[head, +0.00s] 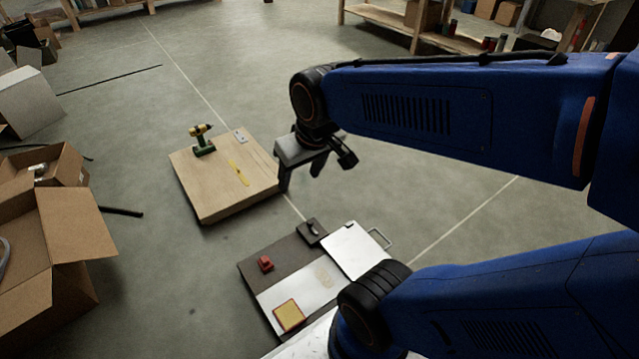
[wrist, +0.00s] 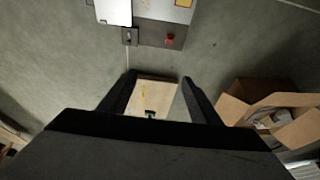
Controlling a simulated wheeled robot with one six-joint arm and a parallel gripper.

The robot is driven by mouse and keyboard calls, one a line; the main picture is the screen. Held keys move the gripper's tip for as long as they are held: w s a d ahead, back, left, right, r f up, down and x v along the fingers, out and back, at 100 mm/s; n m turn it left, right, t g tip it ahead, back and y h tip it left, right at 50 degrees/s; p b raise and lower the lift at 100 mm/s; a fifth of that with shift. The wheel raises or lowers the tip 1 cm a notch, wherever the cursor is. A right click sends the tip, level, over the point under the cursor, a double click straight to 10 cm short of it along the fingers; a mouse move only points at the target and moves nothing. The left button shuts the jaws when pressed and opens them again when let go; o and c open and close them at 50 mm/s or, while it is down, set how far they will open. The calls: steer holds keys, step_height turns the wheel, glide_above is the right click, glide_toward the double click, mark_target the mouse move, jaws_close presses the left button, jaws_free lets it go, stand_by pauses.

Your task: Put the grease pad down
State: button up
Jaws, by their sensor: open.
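A square yellow pad with a reddish border, which looks like the grease pad (head: 289,315), lies flat on the pale metal strip of a low station (head: 297,295). Its edge also shows at the top of the wrist view (wrist: 183,3). My gripper (head: 316,170) is open and empty, with its fingers spread apart. It hangs above the floor between the station and a wooden platform, well away from the pad. In the wrist view the open fingers (wrist: 159,78) frame the wooden platform, with nothing between them.
The station also bears a red block (head: 265,263), a black block (head: 312,231) and a white plate (head: 353,249). The wooden platform (head: 218,190) holds a drill (head: 202,140) and a yellow tool (head: 238,172). Open cardboard boxes (head: 75,227) stand left. Floor between is clear.

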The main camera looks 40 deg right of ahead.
steer(key=s+r, duration=0.2)
steer(key=s, duration=0.4)
steer(key=shift+s+d+t, duration=0.25)
steer(key=shift+s+t, duration=0.05)
steer(key=shift+r, duration=0.1)
stand_by(0.9)
